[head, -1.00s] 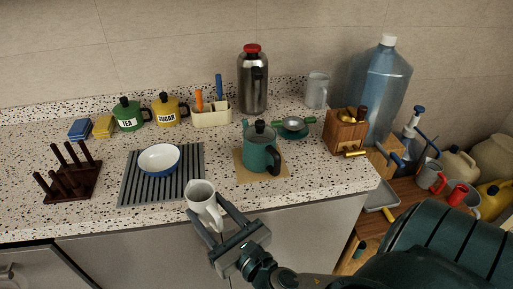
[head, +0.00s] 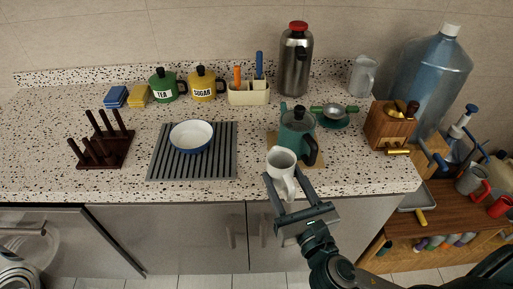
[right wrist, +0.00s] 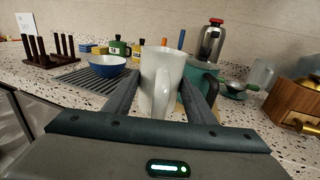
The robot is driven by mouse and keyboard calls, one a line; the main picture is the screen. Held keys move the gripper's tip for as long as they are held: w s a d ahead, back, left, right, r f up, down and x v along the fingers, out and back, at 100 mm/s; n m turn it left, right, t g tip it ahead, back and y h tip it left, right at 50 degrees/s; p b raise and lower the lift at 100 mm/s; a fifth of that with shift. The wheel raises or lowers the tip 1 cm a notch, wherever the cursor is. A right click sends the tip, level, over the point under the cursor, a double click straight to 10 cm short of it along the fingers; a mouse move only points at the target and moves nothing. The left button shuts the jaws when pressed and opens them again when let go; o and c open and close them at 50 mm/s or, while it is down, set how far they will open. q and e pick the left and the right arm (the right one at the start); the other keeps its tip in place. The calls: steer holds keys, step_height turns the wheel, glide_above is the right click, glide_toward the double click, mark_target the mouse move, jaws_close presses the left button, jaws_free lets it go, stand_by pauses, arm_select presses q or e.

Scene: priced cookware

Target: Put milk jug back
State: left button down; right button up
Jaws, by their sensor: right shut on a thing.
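The white milk jug (head: 281,162) is held upright between the fingers of my right gripper (head: 287,187), at the counter's front edge in the head view. Its handle faces me. In the right wrist view the jug (right wrist: 161,78) stands between the two dark fingers (right wrist: 163,97), which close on its sides. The jug is in front of the teal pot (head: 297,128) and overlaps it in the head view. I cannot tell how high the jug is above the counter. My left gripper is out of view.
A striped grey mat (head: 222,165) holds a blue-white bowl (head: 191,136). A dark peg rack (head: 104,145) stands left. Tea (head: 163,86) and sugar (head: 203,84) pots, a steel flask (head: 295,58), a clear jug (head: 362,75) and a wooden grinder (head: 390,124) line the back and right.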

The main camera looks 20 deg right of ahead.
steer(key=shift+w, duration=0.1)
steer(key=w+r+m+h+p, duration=0.1)
steer(key=w+r+h, duration=0.1)
steer(key=w, duration=0.8)
steer(key=w+a+r+m+h+p, duration=0.1)
steer(key=w+m+h, duration=0.1)
steer(key=w, duration=0.8)
steer(key=shift+r+g+h+p, duration=0.3)
steer(key=shift+r+h+p, duration=0.1)
steer(key=shift+h, duration=0.1)
steer(key=shift+f, duration=3.15)
steer(key=shift+f, duration=0.1)
steer(key=shift+f, duration=1.75)
steer(key=shift+f+b, duration=0.15)
steer(key=shift+b, duration=0.15)
